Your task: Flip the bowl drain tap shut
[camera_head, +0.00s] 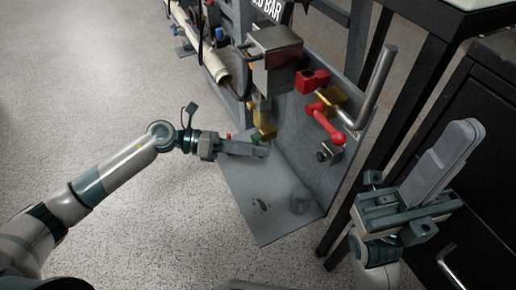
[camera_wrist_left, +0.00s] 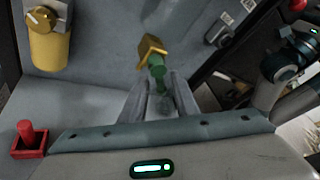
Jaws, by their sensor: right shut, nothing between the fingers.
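A brass tap body (camera_head: 264,118) hangs under the grey metal box (camera_head: 276,58) in the head view. In the left wrist view the brass tap (camera_wrist_left: 151,47) has a green handle (camera_wrist_left: 157,72) that reaches down between my left gripper's fingers (camera_wrist_left: 163,98). In the head view my left gripper (camera_head: 262,152) is just below the tap. The frames do not show clearly whether its fingers press on the handle. My right gripper (camera_head: 462,128) is shut and empty, raised at the right, apart from the taps.
A red-handled lever (camera_head: 325,122) and a bent metal bar (camera_head: 376,90) are on the grey panel at the right. The metal base plate (camera_head: 262,215) lies below. A black cabinet (camera_head: 490,110) stands at the right. A pale tube (camera_head: 212,62) is at the upper left.

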